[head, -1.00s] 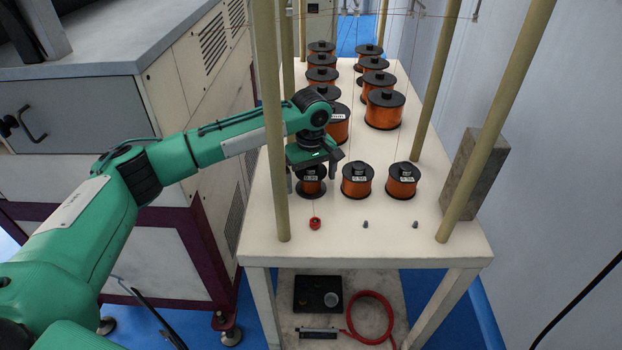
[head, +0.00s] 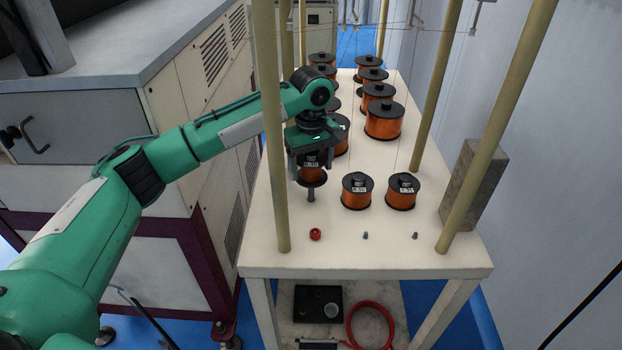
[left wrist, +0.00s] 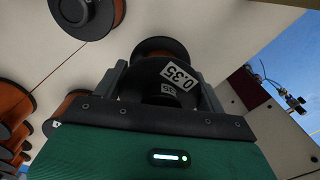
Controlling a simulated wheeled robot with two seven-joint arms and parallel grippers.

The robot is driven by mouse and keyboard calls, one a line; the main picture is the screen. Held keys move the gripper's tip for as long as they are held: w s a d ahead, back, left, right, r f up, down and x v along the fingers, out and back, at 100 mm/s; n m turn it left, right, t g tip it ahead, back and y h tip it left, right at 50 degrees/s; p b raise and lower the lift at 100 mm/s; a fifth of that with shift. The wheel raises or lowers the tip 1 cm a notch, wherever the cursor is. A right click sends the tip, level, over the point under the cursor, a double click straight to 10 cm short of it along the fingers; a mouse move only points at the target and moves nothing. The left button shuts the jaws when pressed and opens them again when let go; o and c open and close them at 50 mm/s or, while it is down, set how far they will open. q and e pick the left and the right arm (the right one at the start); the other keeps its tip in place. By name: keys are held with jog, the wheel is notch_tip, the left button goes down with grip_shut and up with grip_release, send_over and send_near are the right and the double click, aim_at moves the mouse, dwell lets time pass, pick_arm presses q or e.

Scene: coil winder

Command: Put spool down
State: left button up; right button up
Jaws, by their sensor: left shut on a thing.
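My left gripper (head: 314,158) is shut on a copper-wire spool (head: 312,172) with black flanges. The spool is upright, its label reads 0.35, and the fingers sit on either side of its upper part. Its lower flange is clear of the white table (head: 375,255). A short grey post (head: 311,194) shows directly below it. In the left wrist view the spool (left wrist: 160,92) sits between the fingers, label visible, its lower part partly hidden. My right gripper is not in view.
Two labelled spools (head: 357,190) (head: 402,190) stand to the right, with several more (head: 384,120) behind. Tan poles (head: 272,130) rise at the table corners. A red cap (head: 315,234) and two small grey pegs (head: 366,235) (head: 415,235) line the front. A grey block (head: 474,185) stands at right.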

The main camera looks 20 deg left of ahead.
pick_arm(q)
jog(key=shift+r, duration=1.3)
